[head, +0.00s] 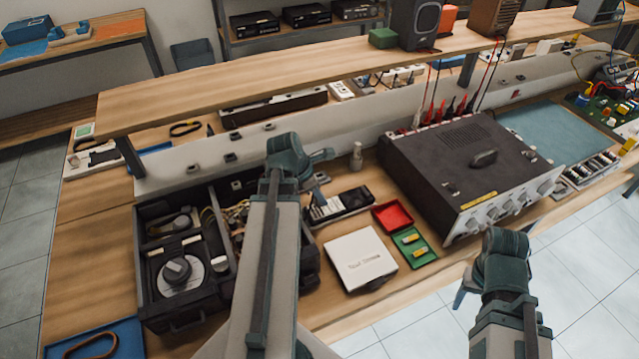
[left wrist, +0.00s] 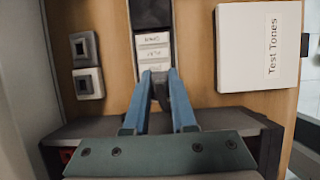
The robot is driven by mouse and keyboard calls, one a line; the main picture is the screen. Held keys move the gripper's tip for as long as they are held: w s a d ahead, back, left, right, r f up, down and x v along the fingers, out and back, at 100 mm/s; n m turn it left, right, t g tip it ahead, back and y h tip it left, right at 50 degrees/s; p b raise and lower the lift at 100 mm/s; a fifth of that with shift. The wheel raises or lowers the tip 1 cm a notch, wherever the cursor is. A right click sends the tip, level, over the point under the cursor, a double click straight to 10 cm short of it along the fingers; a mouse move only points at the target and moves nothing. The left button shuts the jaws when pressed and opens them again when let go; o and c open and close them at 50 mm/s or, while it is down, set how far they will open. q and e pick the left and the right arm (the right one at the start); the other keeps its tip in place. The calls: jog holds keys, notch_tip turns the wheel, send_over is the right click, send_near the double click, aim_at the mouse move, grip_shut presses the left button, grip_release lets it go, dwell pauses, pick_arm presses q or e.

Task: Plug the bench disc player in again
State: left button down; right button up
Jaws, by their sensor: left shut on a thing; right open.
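The open black player case (head: 160,322), with a round disc mechanism (head: 180,272) inside, sits at the left of the bench. My left arm hides part of its right side. My left gripper (head: 318,182) is just behind its right side, above the bench; in the left wrist view (left wrist: 160,78) its blue fingers are shut on a small dark thing (left wrist: 162,92), mostly hidden, so I cannot tell if it is the plug. Dark sockets sit on the pale rail (head: 375,142) behind. My right gripper (head: 464,290) is open and empty at the bench's front edge.
A dark tray (head: 352,198) with white labelled blocks lies beside my left gripper. A white "Test Tones" case (head: 360,258), red tray (head: 393,216) and green tray (head: 412,252) lie right of it. A large dark instrument (head: 430,170) blocks the right. A shelf (head: 300,75) overhangs the back.

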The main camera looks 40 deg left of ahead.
pick_arm(q)
jog(key=w+a+r+p, duration=0.1)
jog(key=w+a, duration=0.2)
jog(key=a, duration=0.3)
jog(key=w+a+r+p, duration=0.1)
jog(key=w+a, duration=0.2)
jog(key=a, duration=0.4)
jog(key=shift+w+r+p, duration=0.3)
jog(key=shift+w, duration=0.05)
jog(key=shift+f, duration=0.1)
jog(key=shift+f+b, duration=2.3)
jog(key=shift+b, duration=0.05)
jog(key=shift+f+b, duration=0.95)
jog(key=shift+b, duration=0.05)
dwell(0.9)
jog(key=c, duration=0.7)
grip_release()
jog(key=shift+o, duration=0.2)
jog(key=shift+r, duration=0.1)
